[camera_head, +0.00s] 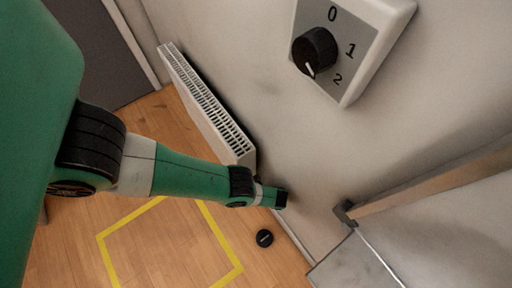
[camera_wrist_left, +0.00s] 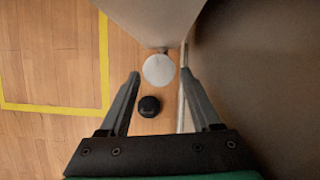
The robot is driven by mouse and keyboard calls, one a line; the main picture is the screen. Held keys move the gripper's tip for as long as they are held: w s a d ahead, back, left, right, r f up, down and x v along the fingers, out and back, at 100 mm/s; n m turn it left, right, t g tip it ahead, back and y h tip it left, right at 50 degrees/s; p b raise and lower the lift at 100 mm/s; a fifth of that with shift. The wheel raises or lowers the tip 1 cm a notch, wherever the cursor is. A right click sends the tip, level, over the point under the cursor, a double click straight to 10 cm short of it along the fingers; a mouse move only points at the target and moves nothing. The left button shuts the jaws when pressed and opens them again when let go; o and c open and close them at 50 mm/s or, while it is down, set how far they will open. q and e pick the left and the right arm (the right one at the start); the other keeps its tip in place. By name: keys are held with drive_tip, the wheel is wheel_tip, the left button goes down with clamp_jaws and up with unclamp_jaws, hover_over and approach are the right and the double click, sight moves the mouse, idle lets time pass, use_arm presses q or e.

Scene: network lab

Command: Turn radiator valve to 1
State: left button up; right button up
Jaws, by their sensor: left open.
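A white round knob (camera_wrist_left: 158,69), which looks like the radiator valve seen end-on, is at the end of the white radiator (camera_head: 207,108). No marks are readable on it, and my arm hides it in the head view. My left gripper (camera_wrist_left: 160,73) is open, with one finger on each side of the knob in the picture; I cannot tell if they touch it. In the head view the left gripper (camera_head: 282,199) is low beside the wall. A black dial (camera_head: 314,46) on a wall plate (camera_head: 352,78) marked 0, 1, 2 has its white pointer downward, near the 2.
A black disc (camera_head: 264,238) lies on the wood floor near the gripper. Yellow tape (camera_head: 234,276) outlines a floor area to the left. The wall is close on the right of my gripper. A grey-topped surface with a rail (camera_head: 430,185) stands at lower right.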

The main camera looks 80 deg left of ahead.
use_arm(q)
drive_tip(key=p+v, duration=0.4)
drive_tip(key=v, duration=0.3)
drive_tip(key=shift+r, duration=0.3)
use_arm(e)
wheel_tip(320, 180, up, 6)
drive_tip(key=shift+f, duration=0.25)
use_arm(q)
drive_tip(key=shift+d, duration=0.15)
